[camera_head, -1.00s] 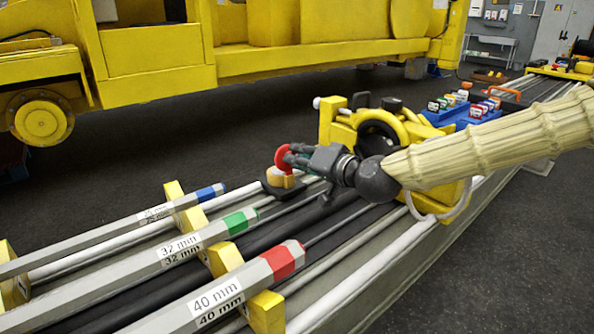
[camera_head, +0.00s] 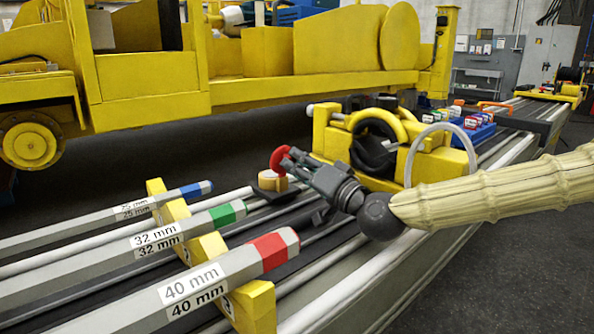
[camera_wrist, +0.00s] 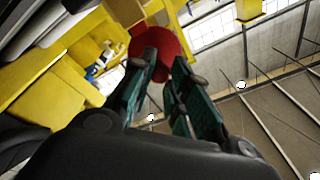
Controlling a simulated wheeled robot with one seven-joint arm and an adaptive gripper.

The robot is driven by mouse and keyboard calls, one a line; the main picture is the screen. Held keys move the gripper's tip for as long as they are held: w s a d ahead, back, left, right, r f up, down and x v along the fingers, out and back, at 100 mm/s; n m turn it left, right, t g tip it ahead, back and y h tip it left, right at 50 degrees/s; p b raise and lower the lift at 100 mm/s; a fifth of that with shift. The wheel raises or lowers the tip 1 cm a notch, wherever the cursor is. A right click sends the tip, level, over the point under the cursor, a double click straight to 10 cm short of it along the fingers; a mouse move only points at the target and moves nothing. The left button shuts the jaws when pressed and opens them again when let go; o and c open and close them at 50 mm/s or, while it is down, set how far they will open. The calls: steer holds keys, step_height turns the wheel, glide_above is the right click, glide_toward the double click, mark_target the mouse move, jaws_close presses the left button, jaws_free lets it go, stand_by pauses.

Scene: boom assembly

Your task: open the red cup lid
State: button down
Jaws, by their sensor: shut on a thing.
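A round red lid (camera_head: 277,160) is held at the tips of my gripper (camera_head: 289,163), raised above the rails. In the wrist view the red lid (camera_wrist: 166,40) is at the ends of the two green-grey fingers (camera_wrist: 165,75), which are closed in on it. The 40 mm tube (camera_head: 215,282) with a red band (camera_head: 273,250) lies in yellow supports at front left, apart from my gripper. Its end face is turned away, so I cannot tell whether it is open.
The 32 mm tube (camera_head: 150,245) with a green band and the 25 mm tube (camera_head: 120,216) with a blue band lie behind. A yellow clamp unit (camera_head: 345,140) and a blue tray (camera_head: 475,133) stand to the right.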

steer(key=shift+f, duration=0.25)
steer(key=c, duration=1.3)
jaws_free()
steer(key=shift+a, duration=0.1)
steer(key=shift+r, duration=0.1)
steer(key=shift+v, duration=3.8)
